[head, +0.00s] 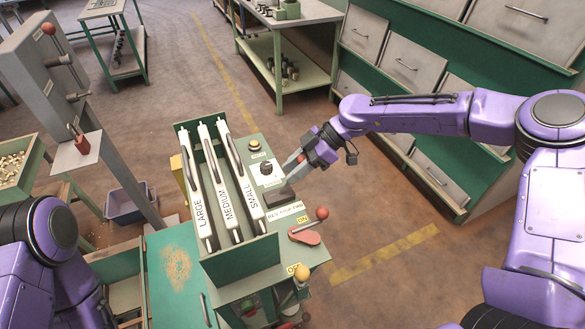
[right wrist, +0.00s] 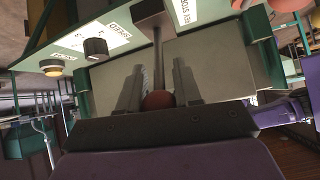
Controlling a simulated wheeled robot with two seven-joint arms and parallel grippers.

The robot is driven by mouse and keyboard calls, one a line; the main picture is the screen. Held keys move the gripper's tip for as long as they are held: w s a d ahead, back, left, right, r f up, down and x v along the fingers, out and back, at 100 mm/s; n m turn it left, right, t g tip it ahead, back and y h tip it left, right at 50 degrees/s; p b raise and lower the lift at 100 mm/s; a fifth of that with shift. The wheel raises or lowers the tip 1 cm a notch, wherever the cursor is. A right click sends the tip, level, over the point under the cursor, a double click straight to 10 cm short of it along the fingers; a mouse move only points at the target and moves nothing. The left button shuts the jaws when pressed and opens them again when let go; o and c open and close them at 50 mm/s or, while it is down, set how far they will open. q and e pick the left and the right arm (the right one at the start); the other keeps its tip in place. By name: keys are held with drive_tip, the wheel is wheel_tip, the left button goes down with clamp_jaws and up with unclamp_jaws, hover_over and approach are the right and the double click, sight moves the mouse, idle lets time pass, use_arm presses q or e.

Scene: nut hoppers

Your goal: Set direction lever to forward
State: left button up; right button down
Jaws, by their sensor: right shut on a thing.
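The direction lever is a steel rod (right wrist: 158,55) with a red ball knob (right wrist: 157,100), rising from a dark base (head: 280,197). Its REV STOP FWD label (head: 286,211) lies beside the base on the green control panel. My right gripper (head: 291,164) is shut on the red knob, with one finger on each side of it in the right wrist view (right wrist: 158,92). In the head view the fingers mostly hide the knob. I cannot tell for sure which mark the lever stands at. My left gripper is out of view.
A speed dial (right wrist: 95,48) and a yellow button (head: 255,145) sit farther back on the panel. A red-knobbed ON lever (head: 322,212) and a yellow knob (head: 302,272) stand nearer. White LARGE, MEDIUM and SMALL chutes (head: 228,190) lie left. Green drawer cabinets (head: 400,60) stand behind my right arm.

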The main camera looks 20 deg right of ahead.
drive_tip(key=shift+s+d+f, duration=0.1)
drive_tip(key=shift+f, duration=0.05)
drive_tip(key=c, duration=0.8)
unclamp_jaws()
drive_tip(key=shift+d, duration=0.1)
drive_tip(key=b+v, duration=0.1)
drive_tip(key=v, duration=0.9)
drive_tip(key=shift+d+r, duration=0.2)
